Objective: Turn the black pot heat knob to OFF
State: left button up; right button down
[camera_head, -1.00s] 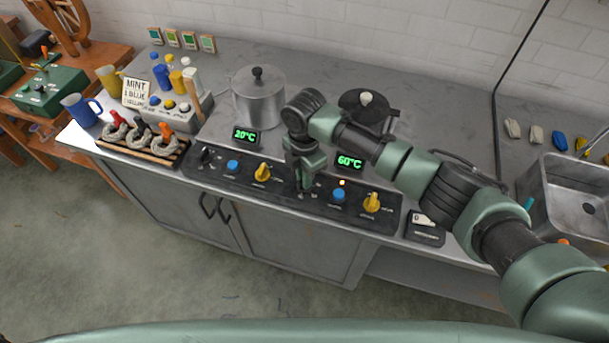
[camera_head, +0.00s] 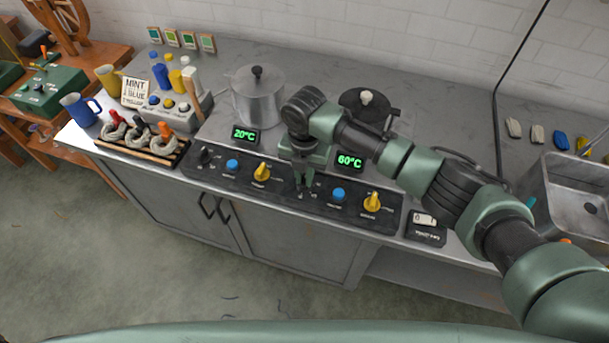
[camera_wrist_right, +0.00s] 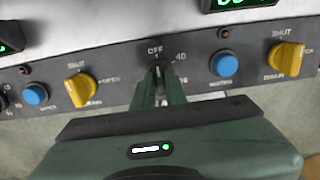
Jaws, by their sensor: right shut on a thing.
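The black pot (camera_head: 375,97) stands at the back of the counter, partly hidden by my right arm. Its display (camera_head: 350,161) reads 60°C. My right gripper (camera_head: 303,188) points down at the control panel in front of it. In the right wrist view, my right gripper (camera_wrist_right: 159,82) is shut on the small black heat knob (camera_wrist_right: 158,69), whose sides the fingers cover. The knob lies just below the OFF label, with 40 to its right. Its upper end seems to point at OFF. My left gripper is not in view.
A blue button (camera_head: 338,195) and a yellow valve knob (camera_head: 372,202) sit right of the gripper on the panel. Another yellow knob (camera_head: 262,172) is to its left. A silver pot (camera_head: 258,100) with a 20°C display stands further left.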

aim_at(304, 179)
jog(key=shift+r, duration=0.1)
dwell(0.3)
jog(key=c, duration=1.4)
grip_release()
jog(key=shift+c, duration=0.2)
notch_tip(304, 179, up, 8)
jog(key=shift+f+b, duration=0.15)
jog(key=shift+b, duration=0.7)
